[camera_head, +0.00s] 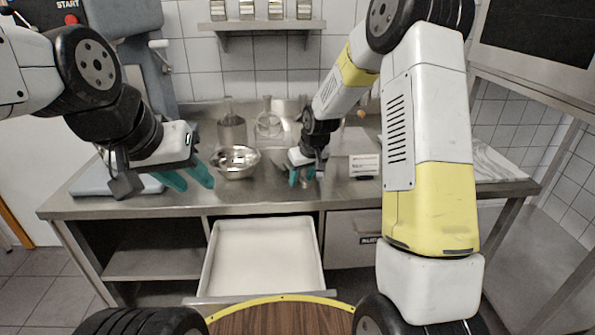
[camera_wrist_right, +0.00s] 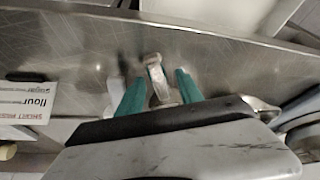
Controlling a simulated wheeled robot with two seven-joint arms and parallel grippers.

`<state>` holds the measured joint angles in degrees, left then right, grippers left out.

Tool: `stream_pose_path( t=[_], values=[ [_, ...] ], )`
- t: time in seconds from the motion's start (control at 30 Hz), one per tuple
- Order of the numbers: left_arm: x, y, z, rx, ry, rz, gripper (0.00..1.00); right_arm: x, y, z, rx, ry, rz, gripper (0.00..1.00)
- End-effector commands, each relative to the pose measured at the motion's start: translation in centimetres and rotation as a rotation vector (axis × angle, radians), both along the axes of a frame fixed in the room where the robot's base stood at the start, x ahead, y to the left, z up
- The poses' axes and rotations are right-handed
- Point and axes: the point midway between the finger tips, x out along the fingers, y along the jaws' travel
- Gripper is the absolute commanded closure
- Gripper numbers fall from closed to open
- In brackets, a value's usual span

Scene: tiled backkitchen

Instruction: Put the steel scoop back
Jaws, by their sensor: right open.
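My right gripper (camera_head: 303,182) is low over the steel counter (camera_head: 340,196), pointing down. In the right wrist view its teal fingers (camera_wrist_right: 158,92) are apart. A small shiny metal piece, which looks like part of the steel scoop (camera_wrist_right: 156,75), lies between them. I cannot tell if the fingers touch it; the palm hides the rest. My left gripper (camera_head: 196,187) is open and empty, at the left above the counter. The white drawer (camera_head: 262,255) below the counter is pulled open and looks empty.
A steel bowl (camera_head: 236,162) stands between the grippers. Glass vessels (camera_head: 268,122) stand behind it. A flour label (camera_wrist_right: 22,103) is left of the right gripper in the wrist view. A wall shelf (camera_head: 262,26) holds several tins. A round wooden top (camera_head: 280,317) is in front of the drawer.

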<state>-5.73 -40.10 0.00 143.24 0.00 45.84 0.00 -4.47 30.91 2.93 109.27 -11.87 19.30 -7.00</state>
Motion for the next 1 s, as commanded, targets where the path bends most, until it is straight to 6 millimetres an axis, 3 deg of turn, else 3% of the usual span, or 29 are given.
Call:
stream_pose_path(
  t=[0.4,0.73,0.87,1.0],
  values=[
    [0.0,0.0,0.0,0.0,0.0,0.0,0.64,-3.0,-1.3,7.9,0.001,-0.004,-0.001,0.57],
    [0.0,0.0,0.0,0.0,0.0,0.0,0.64,-4.8,-2.0,11.4,0.001,-0.006,-0.008,0.57],
    [0.0,0.0,0.0,0.0,0.0,0.0,0.64,-7.5,-2.9,14.3,0.009,-0.023,-0.043,0.57],
    [0.0,0.0,0.0,0.0,0.0,0.0,0.64,-12.7,-4.3,18.2,0.031,-0.05,-0.106,0.57]
  ],
)
